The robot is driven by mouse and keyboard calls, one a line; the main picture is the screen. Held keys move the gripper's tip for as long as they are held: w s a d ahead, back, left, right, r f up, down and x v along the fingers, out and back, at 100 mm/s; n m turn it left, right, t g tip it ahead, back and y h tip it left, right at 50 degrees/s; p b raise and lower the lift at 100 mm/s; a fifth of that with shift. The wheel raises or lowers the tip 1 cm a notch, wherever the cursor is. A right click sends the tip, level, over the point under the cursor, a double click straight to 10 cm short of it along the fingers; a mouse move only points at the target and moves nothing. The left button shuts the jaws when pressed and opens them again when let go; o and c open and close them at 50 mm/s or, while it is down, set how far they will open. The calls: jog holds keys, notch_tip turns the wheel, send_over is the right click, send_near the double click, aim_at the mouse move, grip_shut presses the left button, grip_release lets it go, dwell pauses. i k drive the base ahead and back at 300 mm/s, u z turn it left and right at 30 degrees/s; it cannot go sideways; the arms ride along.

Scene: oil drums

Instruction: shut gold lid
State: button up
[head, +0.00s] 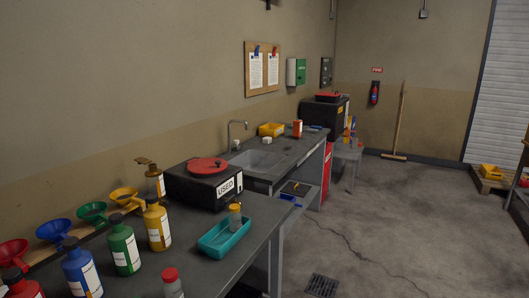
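No drum with a clearly gold lid shows in the head view. The black box marked USED (204,186) on the near bench has a red round lid (207,165) lying on its top. A second black box (324,118) farther back also has a red top (328,97). A small clear jar with a yellow-gold cap (235,208) stands in the teal tray (224,237); the cap appears to sit on it. A gold bottle with a dark cap (157,228) stands left of the tray. My gripper is not in view.
Green (124,249) and blue (82,274) bottles and several coloured funnels line the near bench (215,271). A sink (257,160) and a yellow bin (271,129) are beyond. The concrete floor (400,215) at right is mostly clear; a pallet (492,182) stands far right.

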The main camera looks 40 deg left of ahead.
aim_at(141, 160)
jog(key=z, duration=0.05)
jog(key=i, duration=2.25)
jog(key=u, duration=3.45)
jog(key=i, duration=1)
jog(key=z, duration=0.1)
